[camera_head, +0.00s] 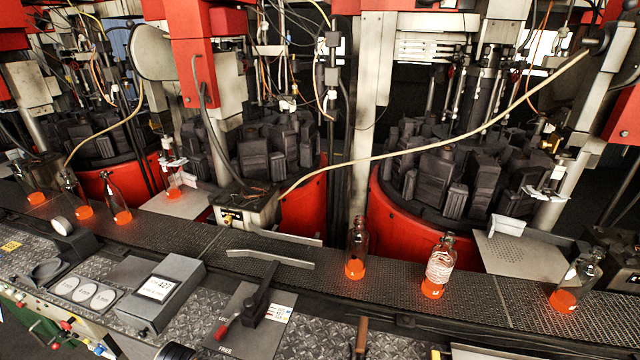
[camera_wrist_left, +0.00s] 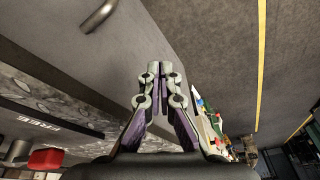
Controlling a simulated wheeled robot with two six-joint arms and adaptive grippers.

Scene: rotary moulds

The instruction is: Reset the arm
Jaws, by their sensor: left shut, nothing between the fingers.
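My left gripper (camera_wrist_left: 161,68) shows in the left wrist view with its two fingers together and nothing between them. It hangs beside the side panel of the machine, over the grey floor (camera_wrist_left: 220,50). Neither gripper shows in the head view. My right gripper is in none of the views.
In the head view, several glass bottles with glowing orange bases, such as a clear one (camera_head: 356,246) and a white-patterned one (camera_head: 439,262), stand on the conveyor (camera_head: 210,238). Rotary moulds (camera_head: 420,165) stand behind. A lever with a red handle (camera_head: 228,325) is in front.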

